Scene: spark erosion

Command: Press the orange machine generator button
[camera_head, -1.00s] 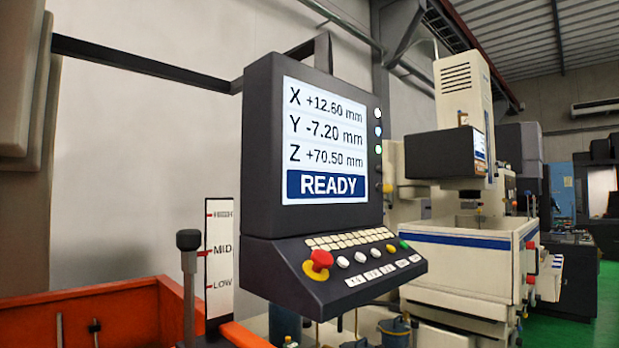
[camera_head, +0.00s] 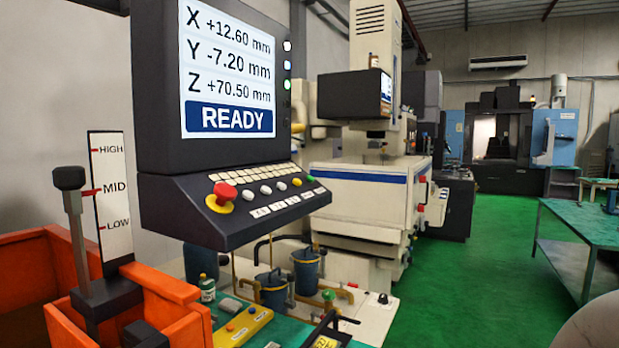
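The control console (camera_head: 150,90) hangs at the left, its screen (camera_head: 228,70) reading READY with X, Y and Z values. Labels under the buttons are too small to read, so I cannot tell which is the generator button. The orange machine body (camera_head: 30,275) stands below left, with a black-knobbed lever (camera_head: 69,178) beside a HIGH/MID/LOW scale (camera_head: 110,185). My gripper is not in view.
A yellow box with small buttons (camera_head: 250,322) lies low in front of the console. Blue canisters (camera_head: 306,270) and pipes stand behind it. A cream machine (camera_head: 370,205) stands beyond. Green floor (camera_head: 485,280) is open at right, before a green table (camera_head: 590,222).

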